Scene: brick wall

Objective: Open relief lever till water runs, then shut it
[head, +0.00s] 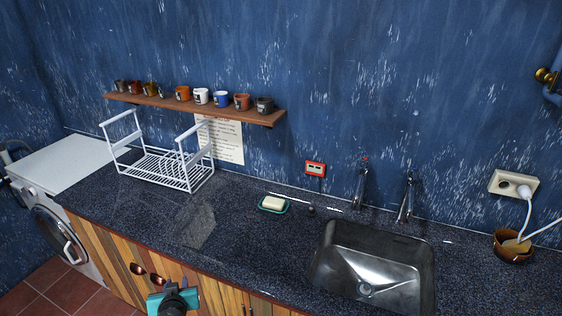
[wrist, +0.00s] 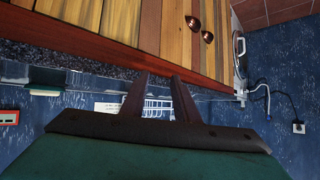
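No relief lever can be made out for certain. A round brass fitting (head: 545,77) shows at the right edge of the head view, beside a blue body (head: 556,92) cut off by the frame. Whether the fitting is the lever or part of it, I cannot tell. No running water is seen. My gripper (head: 174,288) is at the bottom of the head view, in front of the wooden cabinet doors, far to the left of the brass fitting. In the wrist view my gripper (wrist: 160,82) has its two dark fingers apart with nothing between them.
A dark speckled counter (head: 262,236) holds a white wire rack (head: 165,170), a soap dish (head: 262,208) and a steel sink (head: 345,255) with two taps. A brown bowl (head: 508,252) stands below a socket (head: 514,182). A shelf (head: 220,108) carries several cups. A white washing machine (head: 40,205) stands left.

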